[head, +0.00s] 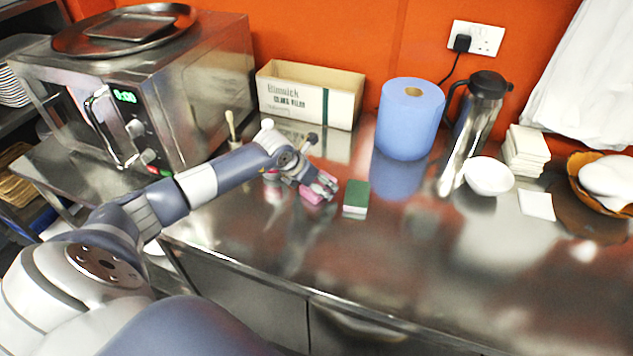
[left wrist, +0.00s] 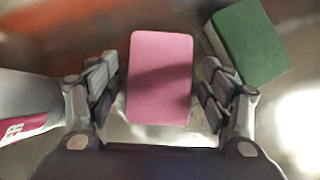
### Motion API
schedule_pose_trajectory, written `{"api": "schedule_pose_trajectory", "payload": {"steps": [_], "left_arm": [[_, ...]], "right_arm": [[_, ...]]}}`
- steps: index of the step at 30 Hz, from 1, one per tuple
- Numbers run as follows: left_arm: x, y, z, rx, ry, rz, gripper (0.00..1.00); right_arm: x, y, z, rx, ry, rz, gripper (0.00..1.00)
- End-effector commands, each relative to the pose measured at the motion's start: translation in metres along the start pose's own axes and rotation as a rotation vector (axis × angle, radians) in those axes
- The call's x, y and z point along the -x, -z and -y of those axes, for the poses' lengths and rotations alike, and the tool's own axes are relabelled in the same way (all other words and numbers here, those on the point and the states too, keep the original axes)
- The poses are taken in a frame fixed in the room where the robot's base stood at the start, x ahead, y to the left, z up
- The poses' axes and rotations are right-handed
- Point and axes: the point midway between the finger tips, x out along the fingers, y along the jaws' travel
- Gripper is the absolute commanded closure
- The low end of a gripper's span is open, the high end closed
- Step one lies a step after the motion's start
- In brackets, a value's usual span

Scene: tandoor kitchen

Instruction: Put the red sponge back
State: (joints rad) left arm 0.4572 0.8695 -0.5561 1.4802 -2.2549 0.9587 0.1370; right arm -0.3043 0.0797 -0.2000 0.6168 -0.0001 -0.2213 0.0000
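The red sponge looks pink and lies on the steel counter in the head view (head: 313,197). In the left wrist view the sponge (left wrist: 160,78) sits between the fingers. My left gripper (head: 322,186) is low over it, with one finger on each side. The fingers of the left gripper (left wrist: 160,95) are open, with narrow gaps seen between them and the sponge. A green-topped sponge (head: 356,197) with a pale base lies just right of it. It also shows in the left wrist view (left wrist: 250,42). My right gripper is not in view.
A container with a red label (left wrist: 25,108) is close left of the left gripper. Behind stand a cardboard box (head: 310,95), a blue paper roll (head: 410,120), a steel flask (head: 475,125) and a white bowl (head: 489,177). The front right counter is clear.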

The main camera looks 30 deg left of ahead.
Motion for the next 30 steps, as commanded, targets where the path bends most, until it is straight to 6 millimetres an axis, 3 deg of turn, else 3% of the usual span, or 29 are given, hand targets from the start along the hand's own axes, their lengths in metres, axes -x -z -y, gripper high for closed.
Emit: {"api": "schedule_pose_trajectory", "payload": {"steps": [7,11,24,30], "left_arm": [[0.003,0.000,-0.001,-0.001,-0.001,0.001,0.27],[0.015,0.000,-0.001,-0.002,-0.001,0.003,0.27],[0.096,0.002,-0.001,-0.003,-0.004,0.000,0.27],[0.116,0.001,-0.001,-0.001,-0.001,0.000,0.27]], "right_arm": [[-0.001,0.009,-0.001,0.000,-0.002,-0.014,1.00],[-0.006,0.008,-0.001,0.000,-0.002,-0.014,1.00],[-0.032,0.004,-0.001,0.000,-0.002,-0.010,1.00],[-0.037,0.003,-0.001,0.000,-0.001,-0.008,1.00]]}}
